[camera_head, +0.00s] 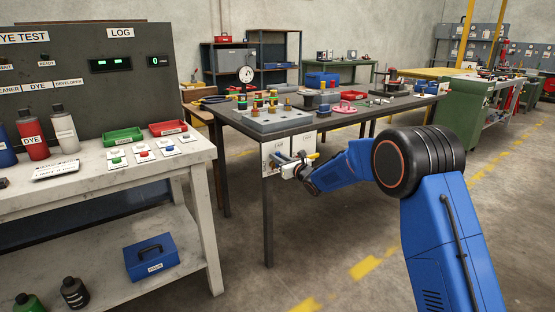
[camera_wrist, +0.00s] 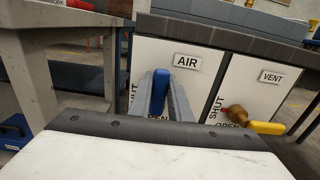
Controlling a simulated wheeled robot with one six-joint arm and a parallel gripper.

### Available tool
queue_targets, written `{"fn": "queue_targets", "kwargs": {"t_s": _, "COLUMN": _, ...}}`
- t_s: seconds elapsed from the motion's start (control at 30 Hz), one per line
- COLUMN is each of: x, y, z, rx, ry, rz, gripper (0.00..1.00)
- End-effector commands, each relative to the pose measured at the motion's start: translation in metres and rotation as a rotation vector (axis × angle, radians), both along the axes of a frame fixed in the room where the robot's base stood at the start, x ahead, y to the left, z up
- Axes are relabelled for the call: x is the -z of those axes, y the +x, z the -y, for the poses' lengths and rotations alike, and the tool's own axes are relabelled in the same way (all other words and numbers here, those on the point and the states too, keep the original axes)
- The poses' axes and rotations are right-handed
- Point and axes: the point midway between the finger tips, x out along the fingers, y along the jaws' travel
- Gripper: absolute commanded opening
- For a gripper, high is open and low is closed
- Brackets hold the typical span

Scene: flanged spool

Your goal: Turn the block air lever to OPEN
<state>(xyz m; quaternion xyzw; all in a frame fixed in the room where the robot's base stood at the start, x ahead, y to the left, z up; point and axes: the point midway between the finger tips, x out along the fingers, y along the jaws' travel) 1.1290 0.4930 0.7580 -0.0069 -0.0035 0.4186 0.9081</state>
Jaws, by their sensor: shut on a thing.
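The air lever (camera_wrist: 161,88) has a blue handle. In the wrist view it stands between the two grey fingers of my gripper (camera_wrist: 162,96), which is shut on it. Behind it is a white panel labelled AIR (camera_wrist: 187,62). SHUT is lettered at the panel's left, and lettering low down is mostly hidden by the fingers. The lever's pivot is hidden, so its exact angle cannot be told. In the head view my gripper (camera_head: 289,166) is at the white panels under the near corner of the dark table, and the blue handle is hard to make out.
A yellow vent lever (camera_wrist: 264,127) on a brass valve is just right of the AIR panel, pointing right. A table leg (camera_head: 267,220) stands close left of my gripper. A pale bench (camera_head: 100,178) is further left. The floor in front is clear.

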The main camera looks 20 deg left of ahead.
Motion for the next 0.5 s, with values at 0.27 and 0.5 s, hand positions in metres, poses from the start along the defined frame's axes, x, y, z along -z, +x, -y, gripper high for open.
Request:
{"fn": "queue_targets", "kwargs": {"t_s": 0.27, "x": 0.0017, "y": -0.0005, "z": 0.0001, "rx": 0.000, "ry": -0.003, "rz": -0.001, "gripper": 0.36}}
{"fn": "queue_targets", "kwargs": {"t_s": 0.5, "x": 0.0008, "y": -0.0005, "z": 0.0001, "rx": 0.000, "ry": -0.002, "rz": -0.001, "gripper": 0.36}}
